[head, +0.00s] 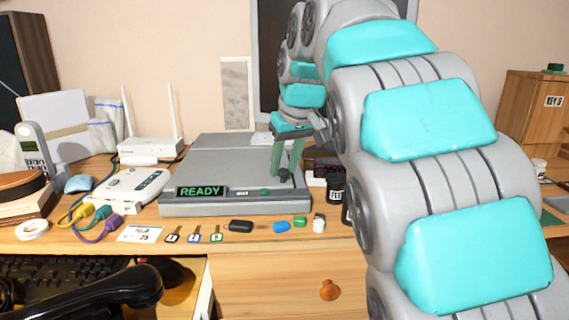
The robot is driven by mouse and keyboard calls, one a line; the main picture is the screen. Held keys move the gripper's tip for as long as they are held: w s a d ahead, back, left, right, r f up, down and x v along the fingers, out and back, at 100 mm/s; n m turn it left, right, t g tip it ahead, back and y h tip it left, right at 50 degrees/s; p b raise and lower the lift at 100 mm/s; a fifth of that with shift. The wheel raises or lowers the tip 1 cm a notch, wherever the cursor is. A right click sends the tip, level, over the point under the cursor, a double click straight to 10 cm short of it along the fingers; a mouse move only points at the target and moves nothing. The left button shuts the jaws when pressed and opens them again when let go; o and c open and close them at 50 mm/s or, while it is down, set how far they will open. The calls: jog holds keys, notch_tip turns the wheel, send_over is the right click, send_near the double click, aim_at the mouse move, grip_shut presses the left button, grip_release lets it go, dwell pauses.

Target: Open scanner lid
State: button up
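The scanner (222,165) is a wide, flat grey box on the desk, with its lid lying down flat. Its front edge carries a black display (200,191) reading READY in green and a small green button. My gripper (285,168) points down over the right front part of the scanner. Its two green fingers stand apart with a gap between them. A small dark knob (284,175) shows at the fingertips on the scanner; I cannot tell whether the fingers touch it.
A white router (150,148) stands behind left and a white device (128,190) with coloured plugs lies left. Small keys, a blue piece (281,227) and a dark jar (335,187) sit near the front. A black handset (95,290) is front left. My arm hides much of the right.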

grip_shut()
dwell(1.0)
